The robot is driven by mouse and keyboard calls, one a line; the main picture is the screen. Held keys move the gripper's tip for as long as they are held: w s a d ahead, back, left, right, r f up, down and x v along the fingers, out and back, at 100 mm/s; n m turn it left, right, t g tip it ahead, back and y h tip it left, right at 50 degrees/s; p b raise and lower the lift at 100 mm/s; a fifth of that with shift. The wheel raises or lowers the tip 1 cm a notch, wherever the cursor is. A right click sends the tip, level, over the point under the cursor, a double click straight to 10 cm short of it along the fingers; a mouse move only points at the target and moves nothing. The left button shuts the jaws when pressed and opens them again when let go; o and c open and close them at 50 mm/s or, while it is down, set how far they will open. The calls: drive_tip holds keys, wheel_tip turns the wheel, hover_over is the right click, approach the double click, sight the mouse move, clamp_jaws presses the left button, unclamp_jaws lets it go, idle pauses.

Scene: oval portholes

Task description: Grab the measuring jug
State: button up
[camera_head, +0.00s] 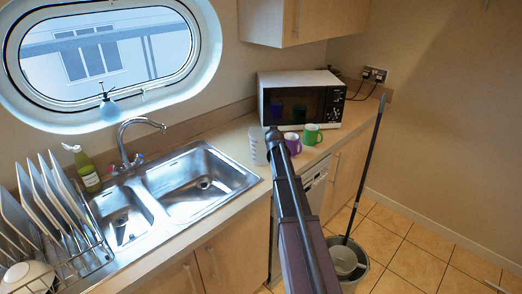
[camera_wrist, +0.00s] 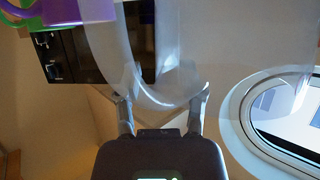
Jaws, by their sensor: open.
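The measuring jug (camera_head: 257,146) is translucent and pale. In the head view it stands on the counter left of the mugs, with my arm close by on its right. In the wrist view the jug (camera_wrist: 235,45) fills much of the upper middle and right, very near the camera. Its looped handle seems to hang between the two fingers of my gripper (camera_wrist: 166,88). The fingers are apart, one on each side of the handle's curve. I cannot tell whether either finger touches it. My gripper's fingers are not clear in the head view.
A purple mug (camera_head: 292,143) and a green mug (camera_head: 312,134) stand right of the jug, before the microwave (camera_head: 302,99). The steel sink (camera_head: 196,183) is on the left, with a green bottle (camera_head: 87,168) and dish rack (camera_head: 75,255). A mop bucket (camera_head: 372,241) stands on the floor.

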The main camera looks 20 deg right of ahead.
drive_tip(key=shift+w+d+f, duration=0.1)
drive_tip(key=shift+w, duration=0.1)
idle(0.4)
clamp_jaws()
